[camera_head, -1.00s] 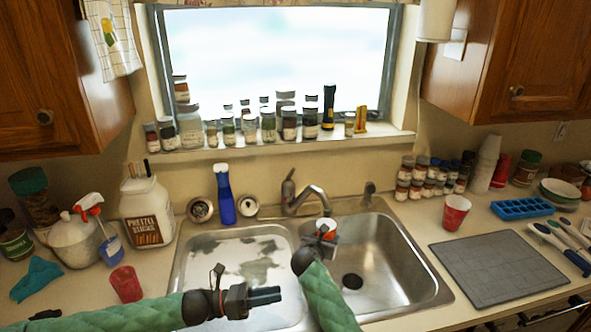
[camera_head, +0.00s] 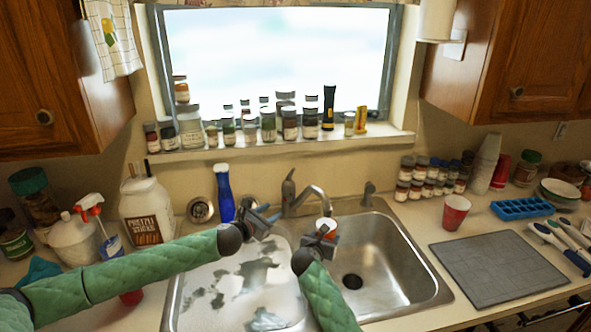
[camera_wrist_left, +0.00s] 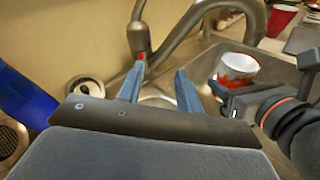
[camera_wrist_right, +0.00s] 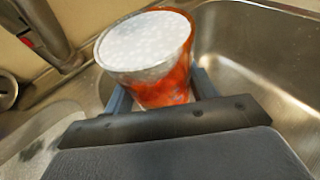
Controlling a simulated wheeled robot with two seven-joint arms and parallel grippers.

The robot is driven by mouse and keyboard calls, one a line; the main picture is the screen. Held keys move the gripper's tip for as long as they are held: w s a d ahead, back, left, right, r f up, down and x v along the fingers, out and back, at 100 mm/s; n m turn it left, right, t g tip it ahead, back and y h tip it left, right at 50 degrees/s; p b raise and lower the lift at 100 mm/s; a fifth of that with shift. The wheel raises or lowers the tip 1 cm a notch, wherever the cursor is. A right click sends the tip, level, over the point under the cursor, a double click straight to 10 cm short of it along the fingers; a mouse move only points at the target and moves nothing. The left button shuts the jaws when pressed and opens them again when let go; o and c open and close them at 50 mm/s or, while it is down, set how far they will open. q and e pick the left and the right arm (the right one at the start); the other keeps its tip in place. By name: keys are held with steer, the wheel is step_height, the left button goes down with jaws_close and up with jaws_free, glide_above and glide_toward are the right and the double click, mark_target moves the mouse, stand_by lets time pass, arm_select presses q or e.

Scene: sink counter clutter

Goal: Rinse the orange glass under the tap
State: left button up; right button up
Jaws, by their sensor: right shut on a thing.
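The orange glass (camera_head: 326,225) is under the tap's spout end (camera_head: 328,207), over the sink. My right gripper (camera_head: 318,238) is shut on it. In the right wrist view the glass (camera_wrist_right: 155,75) is tilted between the fingers, and its top looks white and speckled. It also shows in the left wrist view (camera_wrist_left: 238,68). The tap (camera_head: 290,195) stands behind the sink with its lever on top. My left gripper (camera_head: 268,216) is open and empty just left of the tap base. In the left wrist view its fingers (camera_wrist_left: 160,88) point at the tap body with the red mark (camera_wrist_left: 140,45).
A blue bottle (camera_head: 224,195) stands close behind my left gripper. The left basin (camera_head: 235,285) shows patchy light and dark areas; the right basin (camera_head: 385,270) is empty.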

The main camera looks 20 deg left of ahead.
arm_select(q)
steer(key=m+t+y, duration=0.1)
steer(key=m+t, duration=0.1)
glide_toward(292, 172)
steer(key=shift+y, duration=0.3)
steer(key=w, duration=0.8)
steer(key=w+d, duration=0.1)
steer(key=w, duration=0.3)
steer(key=shift+w+r, duration=0.1)
steer(key=shift+w, duration=0.25)
jaws_close()
